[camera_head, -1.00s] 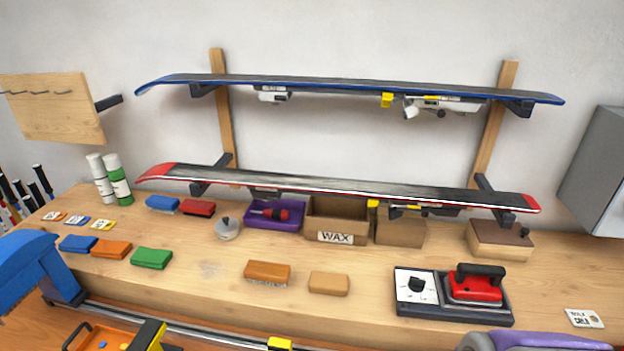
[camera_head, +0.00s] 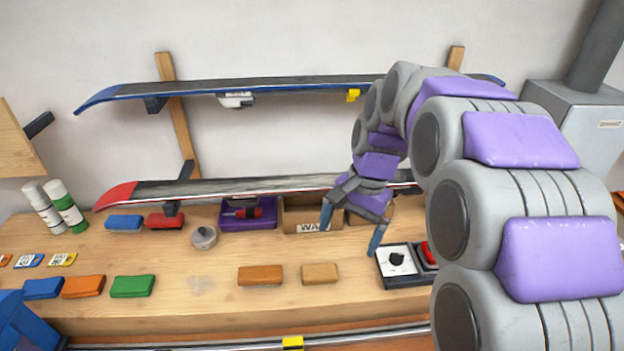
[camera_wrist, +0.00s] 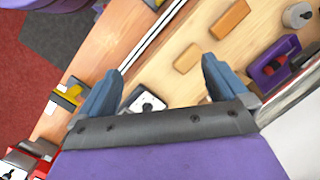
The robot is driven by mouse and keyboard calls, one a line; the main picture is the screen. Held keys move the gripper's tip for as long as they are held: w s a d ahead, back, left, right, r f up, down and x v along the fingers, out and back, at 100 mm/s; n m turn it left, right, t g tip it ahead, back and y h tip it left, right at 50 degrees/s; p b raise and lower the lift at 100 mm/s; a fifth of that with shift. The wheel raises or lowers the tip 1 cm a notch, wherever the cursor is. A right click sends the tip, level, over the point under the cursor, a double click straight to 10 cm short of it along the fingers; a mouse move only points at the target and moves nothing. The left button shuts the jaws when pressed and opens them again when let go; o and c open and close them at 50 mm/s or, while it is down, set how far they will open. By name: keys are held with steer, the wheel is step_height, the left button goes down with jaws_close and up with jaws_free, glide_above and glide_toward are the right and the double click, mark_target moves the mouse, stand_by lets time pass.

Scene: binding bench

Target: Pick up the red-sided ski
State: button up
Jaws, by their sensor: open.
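The red-sided ski (camera_head: 240,187) lies base up on the lower rack arms along the wall, its red tip at the left. My arm hides its right part in the head view. A pale strip at the right edge of the wrist view may be this ski, but I cannot tell. My gripper (camera_head: 351,236) is open and empty, pointing down in front of the ski, above the bench.
A blue-sided ski (camera_head: 230,88) rests on the upper rack. Below are a purple tray (camera_head: 233,222), a WAX box (camera_head: 297,217), wax blocks (camera_head: 133,286) and an iron station (camera_head: 397,261). Two spray cans (camera_head: 66,205) stand left.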

steer(key=w+d+r+m+y+p, duration=0.1)
steer(key=w+d+m+p, duration=0.3)
steer(key=w, duration=0.5)
steer(key=w+d+r+m+t+p, duration=0.1)
steer(key=w+d+m+p, duration=0.2)
steer(key=w+p, duration=0.45)
steer(key=w+d+r+m+y+p, duration=0.1)
steer(key=w+d+r+m+p, duration=0.15)
steer(key=w, duration=0.85)
steer(key=shift+m, duration=0.65)
steer(key=b+x, duration=0.1)
steer(key=x, duration=0.3)
steer(key=b+x, duration=0.1)
steer(key=x, duration=0.3)
steer(key=b+x, duration=0.2)
steer(key=x, duration=0.2)
steer(key=shift+w+f, duration=0.3)
steer(key=shift+w, duration=0.1)
steer(key=shift+a+f, duration=0.35)
steer(key=shift+f, duration=0.25)
steer(key=shift+w+x, duration=0.2)
steer(key=shift+x, duration=0.95)
steer(key=shift+w+x, duration=0.2)
steer(key=shift+x, duration=1)
steer(key=shift+d, duration=0.15)
